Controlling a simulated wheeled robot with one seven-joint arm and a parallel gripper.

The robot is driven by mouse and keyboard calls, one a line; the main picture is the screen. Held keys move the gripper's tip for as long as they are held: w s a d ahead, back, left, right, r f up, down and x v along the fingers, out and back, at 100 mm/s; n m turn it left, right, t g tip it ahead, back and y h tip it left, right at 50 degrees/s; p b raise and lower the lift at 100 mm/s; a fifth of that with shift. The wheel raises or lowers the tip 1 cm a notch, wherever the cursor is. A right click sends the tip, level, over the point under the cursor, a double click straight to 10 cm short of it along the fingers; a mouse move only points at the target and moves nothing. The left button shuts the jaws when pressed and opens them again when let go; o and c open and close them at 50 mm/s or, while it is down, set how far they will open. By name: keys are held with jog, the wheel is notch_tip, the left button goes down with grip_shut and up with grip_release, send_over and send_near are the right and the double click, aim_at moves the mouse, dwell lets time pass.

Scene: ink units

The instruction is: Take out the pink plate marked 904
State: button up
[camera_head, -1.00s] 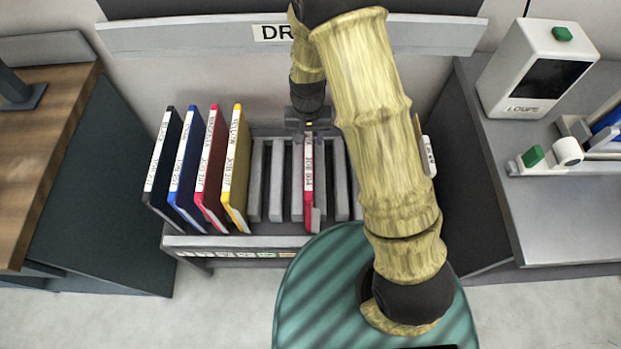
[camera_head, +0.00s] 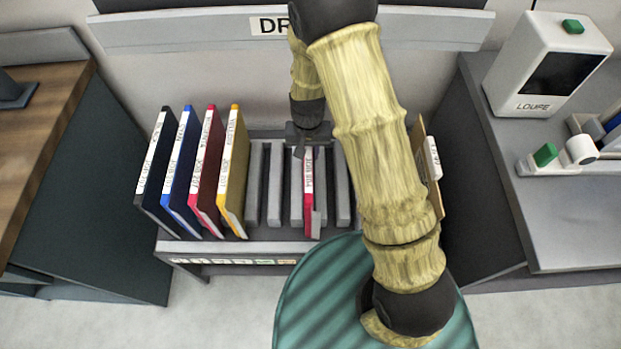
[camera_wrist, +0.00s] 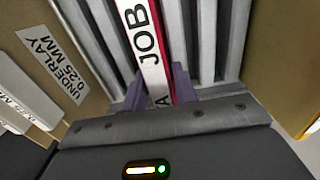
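The pink plate (camera_head: 309,193), red-pink with a white label on its edge, stands upright in a middle slot of the grey rack (camera_head: 190,247). Its number is too small to read in the head view. In the wrist view the plate's label (camera_wrist: 148,48) shows "JOB"; the number is out of frame. My gripper (camera_head: 307,148) is at the plate's far upper end. In the wrist view its two purple-grey fingers (camera_wrist: 160,92) lie against both sides of the plate, with no clear gap. The plate's lower part is hidden in the slot.
Black, blue, dark red and yellow plates (camera_head: 233,165) stand left of empty slots (camera_head: 264,185). My arm hides the rack's right side, where a tan sheet (camera_head: 431,165) shows. A labelled underlay packet (camera_wrist: 58,65) is at left in the wrist view. A LOUPE box (camera_head: 545,75) stands right.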

jog(key=shift+s, duration=0.1)
grip_shut()
notch_tip(320, 180, up, 11)
jog(key=p, duration=0.9)
jog(key=shift+r, duration=0.1)
